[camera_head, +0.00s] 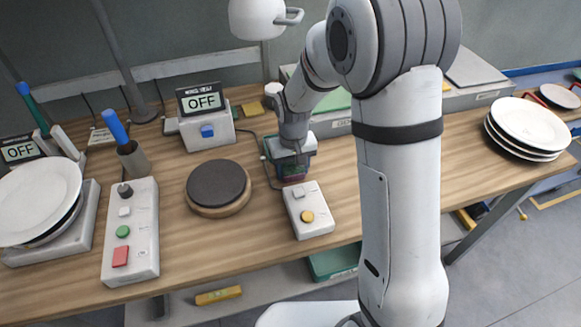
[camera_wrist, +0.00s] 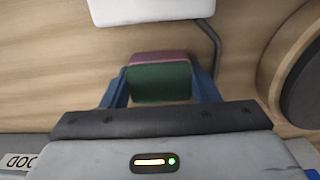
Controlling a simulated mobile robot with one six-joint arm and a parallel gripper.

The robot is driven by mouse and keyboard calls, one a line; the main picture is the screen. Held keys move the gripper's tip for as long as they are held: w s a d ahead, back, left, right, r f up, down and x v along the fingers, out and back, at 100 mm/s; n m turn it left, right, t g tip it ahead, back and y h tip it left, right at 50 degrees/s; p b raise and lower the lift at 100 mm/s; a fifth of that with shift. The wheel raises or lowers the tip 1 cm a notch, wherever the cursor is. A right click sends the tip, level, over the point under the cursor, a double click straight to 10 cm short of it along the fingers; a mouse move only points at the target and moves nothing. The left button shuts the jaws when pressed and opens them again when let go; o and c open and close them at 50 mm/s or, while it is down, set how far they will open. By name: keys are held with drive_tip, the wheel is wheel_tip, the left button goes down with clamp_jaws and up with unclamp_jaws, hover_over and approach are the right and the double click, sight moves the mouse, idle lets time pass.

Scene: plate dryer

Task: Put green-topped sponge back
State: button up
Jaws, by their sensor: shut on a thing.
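The green-topped sponge (camera_wrist: 160,82) is between the two blue fingers of my gripper (camera_wrist: 160,88) in the wrist view. Its green face points to the camera and a pinkish side shows along one edge. In the head view my gripper (camera_head: 292,172) is low over the wooden table, behind the small white box with a yellow button. The sponge is a small dark patch there (camera_head: 294,171). Whether it touches the table is unclear.
The button box (camera_head: 304,219) also shows in the wrist view (camera_wrist: 150,9). A round dark plate stand (camera_head: 217,184) is left of my gripper. A display reading OFF (camera_head: 203,102) stands behind it. Plates (camera_head: 530,122) are stacked far right, and others (camera_head: 38,200) far left.

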sight(293, 168)
drive_tip(key=shift+f, duration=0.15)
drive_tip(key=o, duration=1)
wheel_tip(293, 168, up, 12)
drive_tip(key=shift+s+r, duration=0.1)
drive_tip(key=shift+r, duration=0.15)
drive_tip(key=shift+s+d+r+m+t, duration=0.5)
drive_tip(key=shift+s+d+r, duration=0.3)
drive_tip(key=shift+s+d, duration=2)
drive_tip(key=shift+s+d+r+m+t, duration=0.65)
drive_tip(key=shift+s+d, duration=1.2)
drive_tip(key=shift+s, duration=1.8)
drive_tip(key=shift+s+d+r+m+t, duration=0.35)
drive_tip(key=shift+s+d+r, duration=0.55)
drive_tip(key=shift+s+d, duration=1.9)
drive_tip(key=shift+s+a, duration=0.4)
drive_tip(key=shift+a, duration=0.05)
